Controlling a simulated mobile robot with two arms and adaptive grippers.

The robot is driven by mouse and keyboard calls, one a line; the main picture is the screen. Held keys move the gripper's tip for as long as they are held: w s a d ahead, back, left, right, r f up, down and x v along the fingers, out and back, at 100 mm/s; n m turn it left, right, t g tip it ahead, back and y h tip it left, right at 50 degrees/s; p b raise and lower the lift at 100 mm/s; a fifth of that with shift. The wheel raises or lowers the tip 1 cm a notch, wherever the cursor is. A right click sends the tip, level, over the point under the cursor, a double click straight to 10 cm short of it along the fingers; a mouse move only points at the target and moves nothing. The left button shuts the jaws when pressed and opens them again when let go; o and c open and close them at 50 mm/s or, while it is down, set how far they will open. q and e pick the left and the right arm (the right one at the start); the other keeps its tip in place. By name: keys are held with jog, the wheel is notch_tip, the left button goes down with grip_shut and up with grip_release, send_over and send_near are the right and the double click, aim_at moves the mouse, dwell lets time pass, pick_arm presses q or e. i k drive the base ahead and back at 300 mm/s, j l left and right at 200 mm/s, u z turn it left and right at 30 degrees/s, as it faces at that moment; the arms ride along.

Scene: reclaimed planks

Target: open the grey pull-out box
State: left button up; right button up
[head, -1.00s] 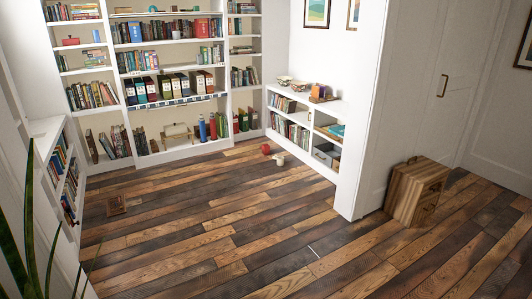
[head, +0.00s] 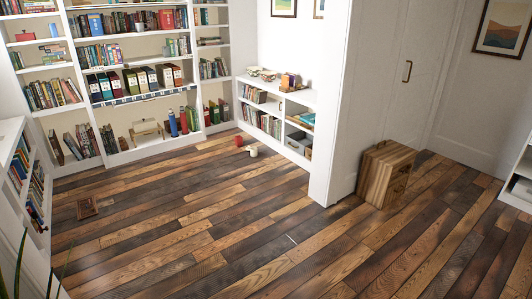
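A small grey box (head: 299,145) sits in the lower right compartment of the low white bookcase (head: 312,98), beyond the wall end. It is small in the head view and partly cut off by the wall end. I cannot tell whether it is fully in or partly pulled out. Neither of my grippers is in view.
A wooden box (head: 385,175) stands on the floor by the white door (head: 405,70). A red mug (head: 239,141) and a cream mug (head: 253,151) lie near the low bookcase. A brown frame (head: 87,208) lies at left. The middle plank floor (head: 200,235) is clear.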

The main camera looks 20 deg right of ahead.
aim_at(303, 143)
jog(key=i+l+z, duration=0.25)
jog(key=i, duration=0.7)
jog(key=i+z, duration=0.25)
jog(key=i, duration=3.55)
